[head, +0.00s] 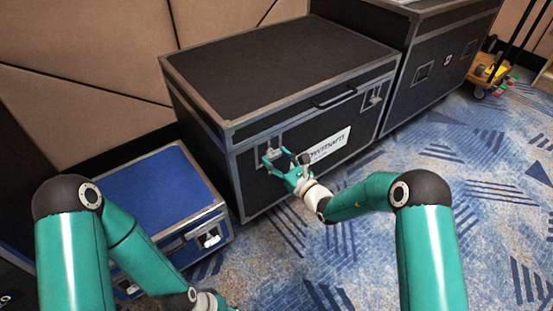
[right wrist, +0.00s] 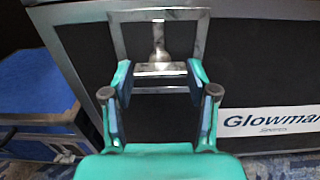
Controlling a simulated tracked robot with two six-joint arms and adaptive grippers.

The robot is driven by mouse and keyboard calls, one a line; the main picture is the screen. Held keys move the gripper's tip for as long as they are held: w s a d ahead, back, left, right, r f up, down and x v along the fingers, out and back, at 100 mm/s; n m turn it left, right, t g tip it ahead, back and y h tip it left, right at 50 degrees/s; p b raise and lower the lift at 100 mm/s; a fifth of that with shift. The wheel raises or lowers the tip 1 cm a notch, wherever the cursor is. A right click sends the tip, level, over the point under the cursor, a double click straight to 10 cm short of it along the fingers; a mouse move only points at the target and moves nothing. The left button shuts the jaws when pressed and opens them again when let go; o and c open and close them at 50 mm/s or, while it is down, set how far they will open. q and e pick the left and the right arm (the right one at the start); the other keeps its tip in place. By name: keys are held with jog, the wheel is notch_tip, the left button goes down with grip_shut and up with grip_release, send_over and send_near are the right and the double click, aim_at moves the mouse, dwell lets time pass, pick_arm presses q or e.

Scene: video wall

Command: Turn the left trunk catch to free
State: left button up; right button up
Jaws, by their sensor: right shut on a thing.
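The black trunk (head: 290,110) with metal edges stands in the middle of the head view. Its left catch (head: 270,153) is a silver fitting in a metal frame on the front face. In the right wrist view the catch (right wrist: 159,58) has an upright knob above a wider crosspiece. My right gripper (head: 279,160) is at this catch, its fingertips (right wrist: 160,72) on either side of the crosspiece, shut on it. My left gripper (head: 212,301) is low in the head view, mostly cut off by the bottom edge, so its jaws cannot be made out.
The right catch (head: 373,97) and a handle (head: 335,98) are on the same trunk. A blue case (head: 160,190) stands at the left, close to the trunk. Another black case (head: 440,60) is at the right. A trolley (head: 490,72) stands behind. The carpet (head: 430,180) at right is clear.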

jog(key=shift+n, duration=0.3)
jog(key=n, duration=0.8)
jog(key=shift+s+a+f+n, duration=0.1)
jog(key=shift+s+f+n, duration=0.1)
jog(key=shift+n, duration=0.2)
jog(key=n, duration=0.4)
jog(key=shift+n, duration=0.3)
jog(key=shift+a+f+n, duration=0.1)
jog(key=shift+f+n, duration=0.05)
jog(key=shift+n, duration=1.85)
jog(key=shift+s, duration=0.1)
jog(key=o, duration=1.1)
jog(key=shift+o, duration=0.3)
